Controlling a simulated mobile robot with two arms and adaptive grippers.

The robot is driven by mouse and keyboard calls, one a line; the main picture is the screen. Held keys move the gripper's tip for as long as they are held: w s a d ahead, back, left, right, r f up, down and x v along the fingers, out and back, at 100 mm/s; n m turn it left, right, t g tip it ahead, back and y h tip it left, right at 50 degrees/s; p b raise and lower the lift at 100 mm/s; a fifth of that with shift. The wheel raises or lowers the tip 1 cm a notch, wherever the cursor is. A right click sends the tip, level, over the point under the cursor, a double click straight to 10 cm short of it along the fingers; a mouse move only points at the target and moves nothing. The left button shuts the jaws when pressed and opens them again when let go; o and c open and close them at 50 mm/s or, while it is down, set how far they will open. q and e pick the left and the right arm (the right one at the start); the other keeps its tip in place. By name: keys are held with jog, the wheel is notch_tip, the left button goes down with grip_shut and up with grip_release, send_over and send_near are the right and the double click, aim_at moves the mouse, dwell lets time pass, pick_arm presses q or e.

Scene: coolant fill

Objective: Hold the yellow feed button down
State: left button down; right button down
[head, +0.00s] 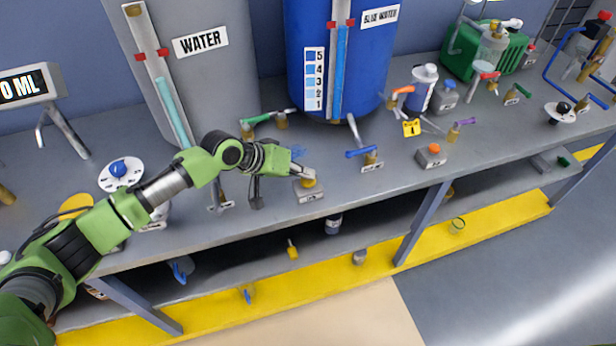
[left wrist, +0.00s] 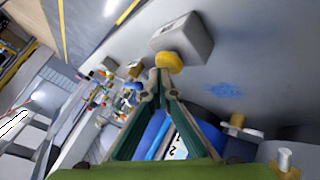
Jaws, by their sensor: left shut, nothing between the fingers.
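The yellow feed button (head: 309,182) sits on a small grey box (head: 310,194) near the bench's front edge, below the blue water tank. My left gripper (head: 303,172) reaches in from the left, with its fingertips right at the button. In the left wrist view, the closed fingertips (left wrist: 154,78) come up against the yellow button (left wrist: 169,61) on its grey box (left wrist: 186,37). The fingers hold nothing. I cannot tell whether the button is pressed down. My right gripper is not in view.
The grey WATER tank (head: 205,70) and the BLUE WATER tank (head: 368,60) stand behind. A blue-handled valve (head: 362,153) is to the right, and an orange button box (head: 432,156) is further right. Bare bench top (head: 335,165) lies just right of the button.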

pick_arm(q)
jog(key=shift+r+p, duration=0.3)
jog(key=shift+r, duration=0.3)
notch_tip(320, 180, up, 5)
jog(key=p, duration=0.4)
jog(key=shift+p, duration=0.4)
